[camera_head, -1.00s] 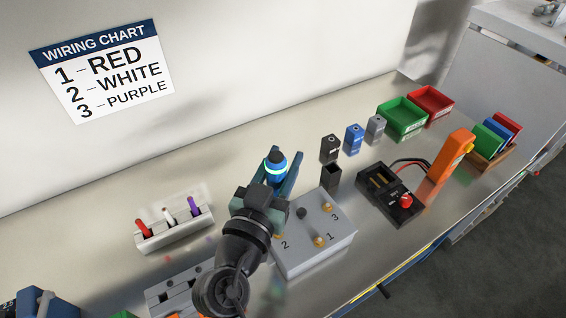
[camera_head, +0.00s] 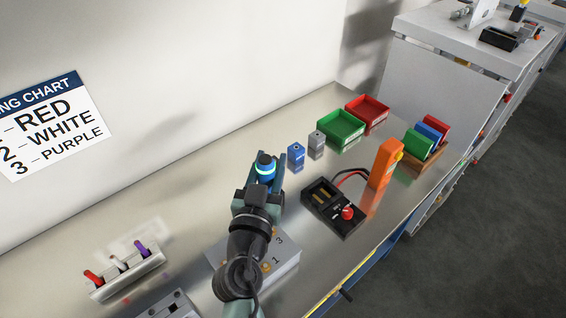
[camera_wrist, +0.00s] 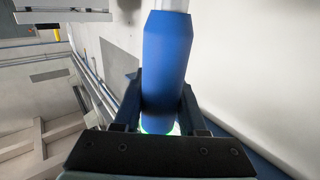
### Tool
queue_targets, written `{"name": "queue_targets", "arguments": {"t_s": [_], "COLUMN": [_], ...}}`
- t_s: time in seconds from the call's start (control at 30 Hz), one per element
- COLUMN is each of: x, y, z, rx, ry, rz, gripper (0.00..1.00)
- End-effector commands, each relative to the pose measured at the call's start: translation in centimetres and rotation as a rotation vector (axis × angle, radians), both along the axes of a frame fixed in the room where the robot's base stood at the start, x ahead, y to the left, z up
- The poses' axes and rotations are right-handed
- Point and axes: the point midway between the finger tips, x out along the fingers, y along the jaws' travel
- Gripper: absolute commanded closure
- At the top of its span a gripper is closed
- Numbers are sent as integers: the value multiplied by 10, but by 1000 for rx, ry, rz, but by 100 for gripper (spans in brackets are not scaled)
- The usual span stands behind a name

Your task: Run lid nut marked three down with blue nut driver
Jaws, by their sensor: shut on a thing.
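The blue nut driver (camera_head: 265,171), with a glowing cyan ring and black top, is held upright in my gripper (camera_head: 263,187). In the wrist view the blue nut driver (camera_wrist: 168,60) stands between the two fingers (camera_wrist: 160,108), with a grey shaft at the picture's top edge. The grey lid box (camera_head: 286,268) lies below and behind my arm. Its marks 3 and 1 show, with a brass nut (camera_head: 266,267) by the 1. My arm covers the mark 2 and much of the lid. The nut by mark three is mostly hidden. The driver is apart from the lid.
A blue block (camera_head: 296,155) and a grey block (camera_head: 317,142) stand behind the driver. A black battery-like box (camera_head: 331,208) with a red knob and an orange upright tool (camera_head: 385,165) stand to the right. Green (camera_head: 342,130) and red bins are at the back. A pen rack (camera_head: 128,275) is at left.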

Motion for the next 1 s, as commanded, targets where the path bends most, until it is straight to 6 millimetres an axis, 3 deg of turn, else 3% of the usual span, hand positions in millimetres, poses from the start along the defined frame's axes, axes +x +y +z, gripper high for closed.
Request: {"name": "queue_targets", "arguments": {"t_s": [0.57, 1.0], "x": [2, 2], "y": [3, 3], "z": [-1, -37], "rx": [2, 3], "ry": [-5, -4], "rz": [13, 12], "gripper": [100, 100]}}
